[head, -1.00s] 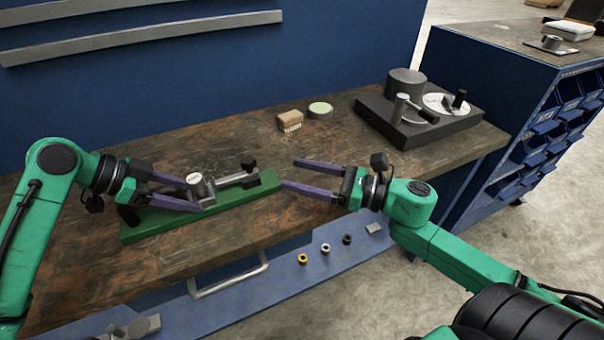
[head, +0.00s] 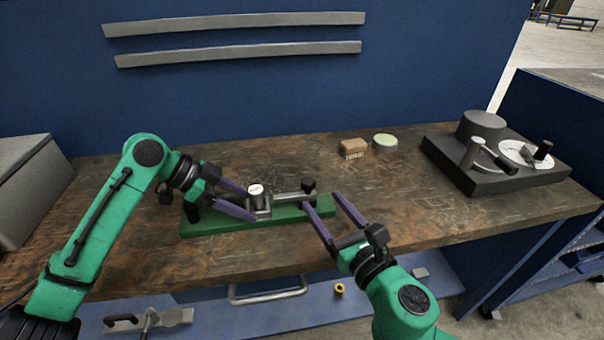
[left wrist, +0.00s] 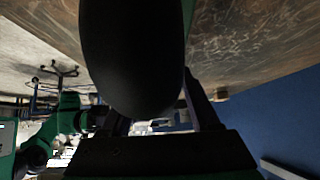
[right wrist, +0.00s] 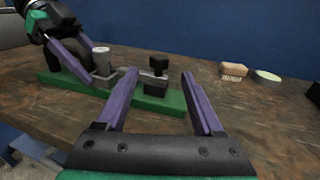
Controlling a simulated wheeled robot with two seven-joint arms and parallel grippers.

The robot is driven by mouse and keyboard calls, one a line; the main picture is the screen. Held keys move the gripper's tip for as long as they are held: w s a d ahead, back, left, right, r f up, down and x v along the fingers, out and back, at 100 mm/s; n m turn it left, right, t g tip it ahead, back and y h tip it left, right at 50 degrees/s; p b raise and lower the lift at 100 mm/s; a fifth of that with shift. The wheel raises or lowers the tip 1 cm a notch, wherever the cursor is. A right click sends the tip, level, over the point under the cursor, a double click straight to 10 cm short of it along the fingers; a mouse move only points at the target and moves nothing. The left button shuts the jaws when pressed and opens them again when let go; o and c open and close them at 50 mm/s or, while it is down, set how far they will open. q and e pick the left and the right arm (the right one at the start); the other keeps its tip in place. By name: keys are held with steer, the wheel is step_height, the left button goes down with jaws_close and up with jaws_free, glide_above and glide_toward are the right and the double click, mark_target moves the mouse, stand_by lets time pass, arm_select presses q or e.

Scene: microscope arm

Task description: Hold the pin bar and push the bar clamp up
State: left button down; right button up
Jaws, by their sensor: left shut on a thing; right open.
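A green base (head: 215,226) on the bench carries a grey pin bar (head: 288,198) and a silver post with a pale top (head: 257,196). The bar clamp, with a black knob (head: 308,186), sits on the bar's right part. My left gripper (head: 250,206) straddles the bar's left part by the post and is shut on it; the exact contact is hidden. In the left wrist view a large black rounded part (left wrist: 132,50) covers the hold. My right gripper (head: 319,200) is open and empty, close to the clamp. In the right wrist view the clamp (right wrist: 157,75) shows between its fingers, apparently untouched.
A brown brush (head: 353,147) and a round green-topped tin (head: 385,141) stand behind. A dark plate with a handle and dial (head: 490,170) is at the back right. A grey box (head: 30,180) is at the left. The bench between the fixture and dark plate is clear.

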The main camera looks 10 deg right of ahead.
mark_target(305, 179)
steer(key=x, duration=1.1)
steer(key=shift+w+a, duration=0.15)
steer(key=shift+w, duration=0.05)
jaws_close()
stand_by(0.8)
